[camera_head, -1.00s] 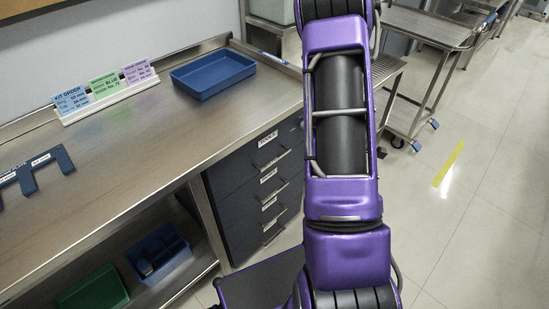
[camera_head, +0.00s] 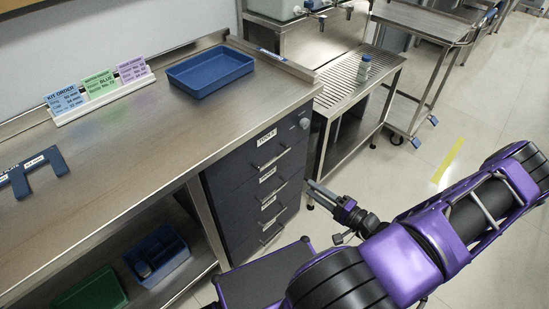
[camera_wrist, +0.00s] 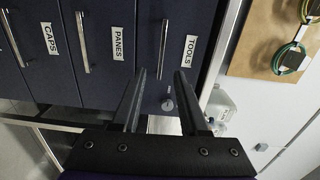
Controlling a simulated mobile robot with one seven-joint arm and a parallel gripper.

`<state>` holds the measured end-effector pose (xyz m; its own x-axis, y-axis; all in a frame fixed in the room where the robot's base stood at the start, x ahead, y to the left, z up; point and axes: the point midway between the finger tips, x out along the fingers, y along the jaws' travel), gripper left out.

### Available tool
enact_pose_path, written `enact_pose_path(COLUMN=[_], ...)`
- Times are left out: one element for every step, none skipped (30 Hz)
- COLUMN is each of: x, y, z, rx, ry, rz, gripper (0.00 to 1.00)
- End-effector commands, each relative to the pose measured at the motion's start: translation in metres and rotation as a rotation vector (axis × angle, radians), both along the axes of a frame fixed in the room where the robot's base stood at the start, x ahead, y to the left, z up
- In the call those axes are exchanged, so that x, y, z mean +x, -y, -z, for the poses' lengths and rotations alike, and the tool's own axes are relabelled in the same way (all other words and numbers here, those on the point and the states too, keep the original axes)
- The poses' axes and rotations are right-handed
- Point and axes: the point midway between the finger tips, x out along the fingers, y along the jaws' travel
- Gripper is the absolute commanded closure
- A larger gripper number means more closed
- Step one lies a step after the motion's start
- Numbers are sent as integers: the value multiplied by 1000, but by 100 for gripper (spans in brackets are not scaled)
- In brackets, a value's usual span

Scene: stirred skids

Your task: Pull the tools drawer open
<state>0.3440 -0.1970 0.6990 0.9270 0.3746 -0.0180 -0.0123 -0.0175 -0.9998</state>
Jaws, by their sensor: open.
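The tools drawer (camera_head: 288,137) is the top drawer of a dark cabinet under the bench. Its front looks flush with the drawers below. It has a "TOOLS" label, a bar handle (camera_head: 272,160) and a round lock. In the wrist view the tools drawer (camera_wrist: 178,24) is at the upper centre right, with its upright-looking metal handle (camera_wrist: 163,48). My gripper (camera_head: 313,185) is to the right of the cabinet front, apart from it. In the wrist view my gripper (camera_wrist: 160,73) is open and empty, its fingertips either side of the handle's line, with the handle beyond them.
Drawers labelled panes (camera_wrist: 106,75) and caps (camera_wrist: 63,75) lie beside it in the wrist view. The steel bench (camera_head: 150,140) carries a blue tray (camera_head: 212,73) and order cards. A slatted stand (camera_head: 352,85) with a small bottle is right of the cabinet. Open floor lies right.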

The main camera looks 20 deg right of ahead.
Motion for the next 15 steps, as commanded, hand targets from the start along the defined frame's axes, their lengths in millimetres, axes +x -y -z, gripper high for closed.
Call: enact_pose_path(x=[1, 2, 4, 7, 9, 14, 18, 23, 29, 35, 41, 50, 56, 62, 70], y=[4, 5, 6, 5, 4, 2, 1, -1, -4, -6, -9, -12, -14, -17, -20], z=[-2, -2, -3, -3, -3, -3, -3, -3, -3, -3, -2, -2, -2, -2, -2], rx=[13, 18, 21, 21, 21, 21, 21, 20, 21, 20, 19, 20, 20, 21, 20], ry=[10, 14, 16, 17, 18, 18, 17, 16, 16, 17, 16, 16, 16, 16, 15], rz=[25, 34, 39, 40, 40, 39, 38, 37, 36, 35, 34, 35, 34, 34, 33], gripper=[56, 56, 56, 56, 56, 56, 56, 56, 56, 56, 56, 56, 56, 56, 56])
